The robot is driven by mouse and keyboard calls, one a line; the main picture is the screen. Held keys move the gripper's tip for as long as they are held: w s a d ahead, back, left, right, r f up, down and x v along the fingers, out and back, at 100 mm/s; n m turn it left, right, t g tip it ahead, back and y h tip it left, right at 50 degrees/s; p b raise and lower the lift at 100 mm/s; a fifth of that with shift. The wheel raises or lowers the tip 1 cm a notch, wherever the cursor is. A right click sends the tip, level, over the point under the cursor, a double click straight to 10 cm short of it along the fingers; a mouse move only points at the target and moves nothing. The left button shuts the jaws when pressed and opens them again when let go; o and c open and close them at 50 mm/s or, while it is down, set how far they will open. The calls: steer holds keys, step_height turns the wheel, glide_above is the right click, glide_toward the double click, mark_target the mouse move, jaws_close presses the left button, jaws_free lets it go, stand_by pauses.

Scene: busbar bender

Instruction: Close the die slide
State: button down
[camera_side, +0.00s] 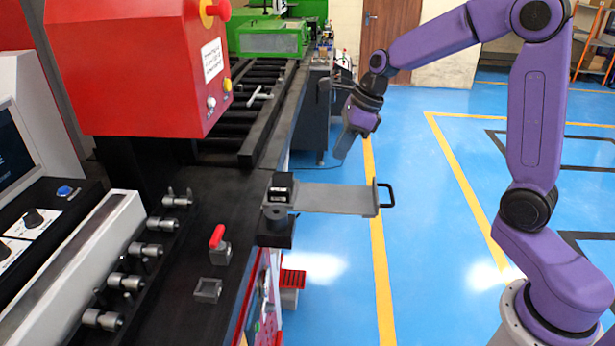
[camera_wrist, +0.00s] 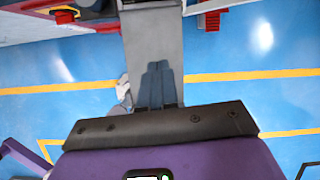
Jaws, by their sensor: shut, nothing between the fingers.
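The die slide (camera_side: 335,198) is a flat grey plate sticking out to the right from the edge of the black machine bed in the side view. A black loop handle (camera_side: 388,195) stands at its outer end. A dark die block (camera_side: 279,191) sits at its inner end. My gripper (camera_side: 343,147) is shut and empty, pointing down, and shows above the plate in the picture, apart from the handle. The handle is not visible there.
The bed carries a red-handled clamp (camera_side: 218,240), a small square block (camera_side: 208,289) and several grey pins. A red control box (camera_side: 150,65) hangs over the bed. Open blue floor (camera_side: 440,250) lies right of the slide.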

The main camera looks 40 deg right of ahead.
mark_target(300, 189)
steer(key=shift+m, duration=0.6)
steer(key=x, duration=0.7)
steer(key=w+d+x, duration=0.1)
steer(key=x, duration=0.2)
steer(key=shift+a+f, duration=0.1)
steer(key=shift+f, duration=0.05)
steer(key=shift+w+a, duration=1.4)
steer(key=shift+a, duration=0.05)
steer(key=shift+w, duration=0.1)
steer(key=w+a, duration=0.9)
steer(key=shift+w+a, duration=0.3)
steer(key=shift+a, duration=0.1)
